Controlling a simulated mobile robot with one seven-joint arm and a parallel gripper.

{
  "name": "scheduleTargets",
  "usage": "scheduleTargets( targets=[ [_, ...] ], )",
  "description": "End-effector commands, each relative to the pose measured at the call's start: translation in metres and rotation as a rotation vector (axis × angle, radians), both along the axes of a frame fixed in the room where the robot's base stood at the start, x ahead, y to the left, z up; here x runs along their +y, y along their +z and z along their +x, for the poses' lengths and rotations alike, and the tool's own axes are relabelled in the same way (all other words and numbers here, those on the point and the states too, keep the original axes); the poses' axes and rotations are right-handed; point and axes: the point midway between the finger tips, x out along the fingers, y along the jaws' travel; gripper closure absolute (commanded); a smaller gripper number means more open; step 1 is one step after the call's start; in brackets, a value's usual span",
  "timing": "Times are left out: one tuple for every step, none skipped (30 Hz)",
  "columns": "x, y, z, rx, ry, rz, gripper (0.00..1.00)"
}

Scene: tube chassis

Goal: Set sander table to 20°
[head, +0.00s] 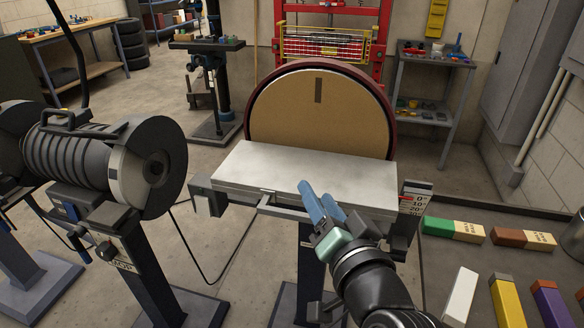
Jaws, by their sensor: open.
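The disc sander's tan disc (320,116) stands upright in a dark red guard. Its flat grey sander table (275,174) sits in front of the disc and looks about level. At the table's right end is an angle scale (414,205) marked 0°, 10°, 20°, with a red pointer (407,198) that appears near the 0° mark. My gripper (322,203) has blue fingers and is over the table's front edge, left of the scale. It is open, with nothing seen between the fingers. Whether it touches the table cannot be told. My arm hides part of the stand below.
A bench grinder (95,160) on a pedestal stands close at left. A bench with coloured bars (455,230) is at the right. A drill press (208,75), a red press frame (330,40) and a grey shelf (430,100) stand behind. Open floor lies between grinder and sander.

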Motion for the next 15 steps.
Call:
scheduleTargets(
  targets=[
    [-0.002, 0.015, -0.002, 0.043, 0.01, 0.037, 0.53],
    [-0.002, 0.014, -0.004, 0.066, 0.017, 0.059, 0.53],
    [-0.003, 0.015, -0.006, 0.094, 0.026, 0.089, 0.53],
    [-0.003, 0.015, -0.008, 0.115, 0.032, 0.11, 0.53],
    [-0.003, 0.015, -0.01, 0.134, 0.039, 0.132, 0.53],
    [-0.003, 0.016, -0.012, 0.161, 0.047, 0.161, 0.53],
    [-0.004, 0.016, -0.014, 0.179, 0.053, 0.181, 0.53],
    [-0.004, 0.017, -0.017, 0.198, 0.058, 0.203, 0.53],
    [-0.01, -0.002, -0.027, 0.255, 0.066, 0.316, 0.53],
    [-0.013, -0.009, -0.034, 0.286, 0.073, 0.39, 0.53],
    [-0.014, -0.014, -0.04, 0.311, 0.081, 0.458, 0.53],
    [-0.016, -0.019, -0.048, 0.34, 0.089, 0.546, 0.53],
    [-0.017, -0.022, -0.055, 0.359, 0.093, 0.606, 0.53],
    [-0.018, -0.024, -0.06, 0.373, 0.099, 0.664, 0.53],
    [-0.02, -0.027, -0.067, 0.389, 0.103, 0.732, 0.53]
  ],
)
